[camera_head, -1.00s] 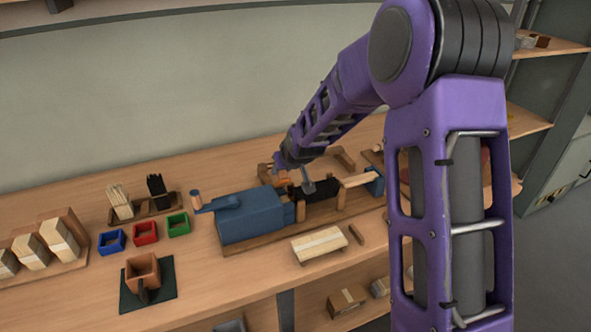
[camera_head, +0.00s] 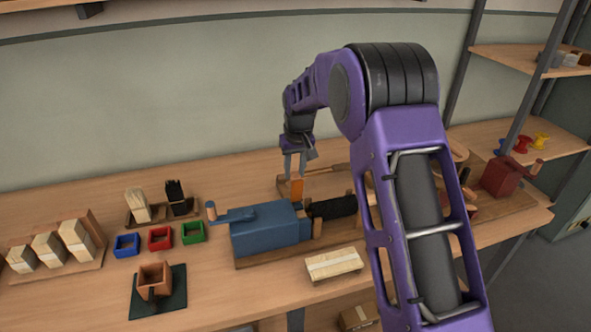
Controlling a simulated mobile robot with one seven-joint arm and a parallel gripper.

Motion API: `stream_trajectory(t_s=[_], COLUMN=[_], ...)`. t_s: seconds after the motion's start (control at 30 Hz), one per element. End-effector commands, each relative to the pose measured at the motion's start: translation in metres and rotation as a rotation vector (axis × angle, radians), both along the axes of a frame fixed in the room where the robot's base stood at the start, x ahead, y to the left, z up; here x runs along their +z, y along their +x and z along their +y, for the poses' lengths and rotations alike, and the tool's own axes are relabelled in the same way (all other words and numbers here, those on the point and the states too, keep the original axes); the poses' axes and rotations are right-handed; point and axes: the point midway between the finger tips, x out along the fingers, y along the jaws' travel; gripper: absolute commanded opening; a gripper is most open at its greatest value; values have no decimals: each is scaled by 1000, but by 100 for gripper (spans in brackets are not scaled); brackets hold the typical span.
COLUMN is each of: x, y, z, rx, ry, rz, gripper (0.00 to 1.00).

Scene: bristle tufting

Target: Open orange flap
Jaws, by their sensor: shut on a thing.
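The orange flap (camera_head: 297,191) stands upright behind the blue block-shaped machine body (camera_head: 265,229), near the back of the workbench. My gripper (camera_head: 295,176) points down from above with its fingers shut on the upper end of the flap. The flap's lower edge and its hinge are mostly hidden behind the blue machine.
A black part (camera_head: 333,206) joins the blue machine on the right. Blue, red and green bins (camera_head: 160,239) stand left, near two bristle bundles (camera_head: 137,204). A pale block (camera_head: 334,264) lies in front. My arm hides part of the bench's right side.

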Motion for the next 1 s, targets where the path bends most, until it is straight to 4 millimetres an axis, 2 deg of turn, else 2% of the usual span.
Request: stream_trajectory(t_s=[0.57,0.6,0.73,1.0], x=[-3,-3,-3,-1], y=[0,0,0,1], z=[0,0,0,0], rx=[0,0,0,0], ry=[-11,-11,-10,-10], rz=[37,37,35,33], gripper=[0,41,65,66])
